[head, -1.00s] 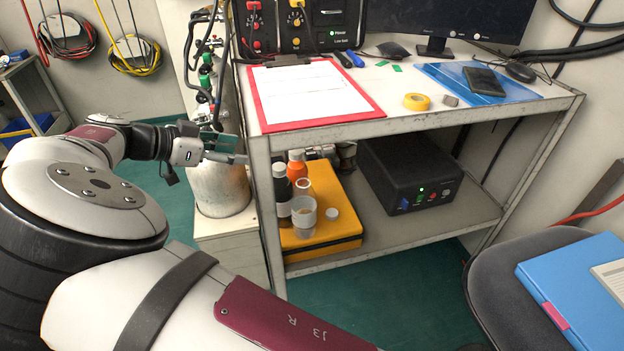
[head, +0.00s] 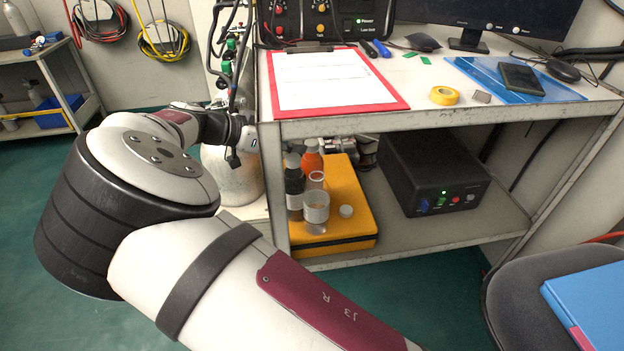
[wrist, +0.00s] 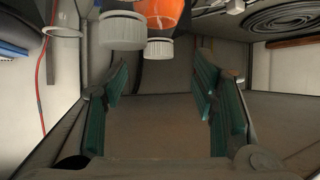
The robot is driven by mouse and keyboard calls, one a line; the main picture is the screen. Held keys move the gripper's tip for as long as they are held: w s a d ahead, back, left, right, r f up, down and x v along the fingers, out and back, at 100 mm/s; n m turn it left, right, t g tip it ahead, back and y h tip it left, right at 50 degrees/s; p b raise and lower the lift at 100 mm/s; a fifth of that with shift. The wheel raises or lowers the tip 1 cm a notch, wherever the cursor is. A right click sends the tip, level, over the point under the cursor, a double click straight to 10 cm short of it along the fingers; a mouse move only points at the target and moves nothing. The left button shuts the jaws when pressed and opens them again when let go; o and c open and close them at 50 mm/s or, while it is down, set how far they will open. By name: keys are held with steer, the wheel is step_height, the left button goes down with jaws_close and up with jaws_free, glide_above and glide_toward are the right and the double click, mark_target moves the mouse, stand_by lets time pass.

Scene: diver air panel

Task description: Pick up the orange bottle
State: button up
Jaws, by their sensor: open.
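The orange bottle (head: 312,161) stands on the yellow case (head: 352,236) on the lower shelf, partly hidden behind a dark bottle (head: 294,187) and clear cups (head: 316,209). In the wrist view, which looks upside down, the orange bottle (wrist: 166,12) hangs from the top edge with its white cap pointing down. Another white-capped bottle (wrist: 122,30) is beside it on the left. My gripper (wrist: 164,88) is open with teal finger pads. Nothing shows between the fingers; the caps are above the gap in that picture. In the head view the fingers are hidden behind the bench leg.
A black box (head: 432,170) fills the shelf to the right. The bench top (head: 340,124) overhangs the bottles, and its front leg (head: 272,195) is close to my wrist. A gas cylinder (head: 232,175) stands to the left.

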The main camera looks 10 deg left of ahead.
mark_target(308, 144)
steer(key=b+x, duration=0.2)
steer(key=x, duration=0.3)
steer(key=shift+s+f, duration=0.1)
jaws_close()
